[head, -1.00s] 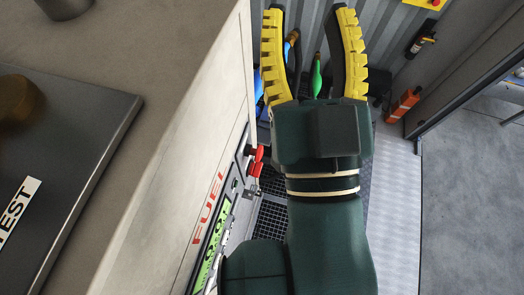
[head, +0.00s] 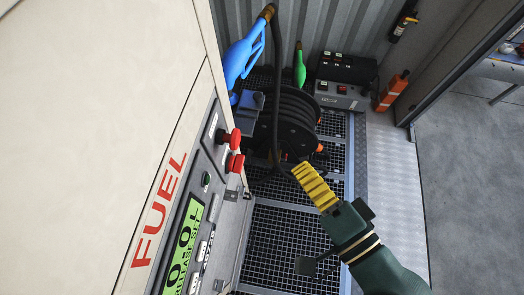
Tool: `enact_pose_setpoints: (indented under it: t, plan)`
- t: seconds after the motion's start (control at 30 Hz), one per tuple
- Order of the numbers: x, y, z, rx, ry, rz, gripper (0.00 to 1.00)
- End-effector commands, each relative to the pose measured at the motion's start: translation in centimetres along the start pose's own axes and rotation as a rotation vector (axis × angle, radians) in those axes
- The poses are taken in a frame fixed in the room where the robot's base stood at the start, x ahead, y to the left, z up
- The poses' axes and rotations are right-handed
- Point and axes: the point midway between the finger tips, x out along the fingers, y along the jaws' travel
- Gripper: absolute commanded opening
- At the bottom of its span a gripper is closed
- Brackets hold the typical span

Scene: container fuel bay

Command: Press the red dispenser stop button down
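The fuel dispenser (head: 150,120) fills the left side of the head view, with red FUEL lettering and a green display (head: 183,245). Two red knob-like parts stick out of its dark panel, an upper one (head: 230,138) and a lower one (head: 235,163). I cannot tell for certain which is the stop button, or whether either is pressed. My gripper (head: 304,172) is to the right of both, apart from them in the picture, its yellow ribbed fingers pointing up and left. The fingers are seen side-on and overlap, so their opening is hidden. Nothing shows held in it.
A blue nozzle (head: 241,58) and a green nozzle (head: 299,68) hang at the back. A black hose reel (head: 292,118) stands on the grated floor (head: 290,240). A grey box with a red switch (head: 342,95) and an orange object (head: 392,93) stand behind. Open floor lies right.

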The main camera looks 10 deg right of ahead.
Motion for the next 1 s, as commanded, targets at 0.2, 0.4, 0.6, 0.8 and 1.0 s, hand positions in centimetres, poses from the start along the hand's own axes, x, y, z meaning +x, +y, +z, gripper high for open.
enact_pose_setpoints:
  t: [0.2, 0.4, 0.6, 0.8, 1.0]
  plan:
    - [-0.9, 1.5, 1.8, 0.148, -0.052, -0.033, 0.0]
    - [-0.9, 1.3, 1.8, 0.147, -0.053, -0.034, 0.0]
    - [0.1, 1.2, 1.8, 0.145, -0.056, -0.034, 0.0]
    - [3.9, 0.9, 2.1, 0.143, -0.061, -0.034, 0.0]
    - [8.3, 0.7, 2.3, 0.144, -0.06, -0.034, 0.0]
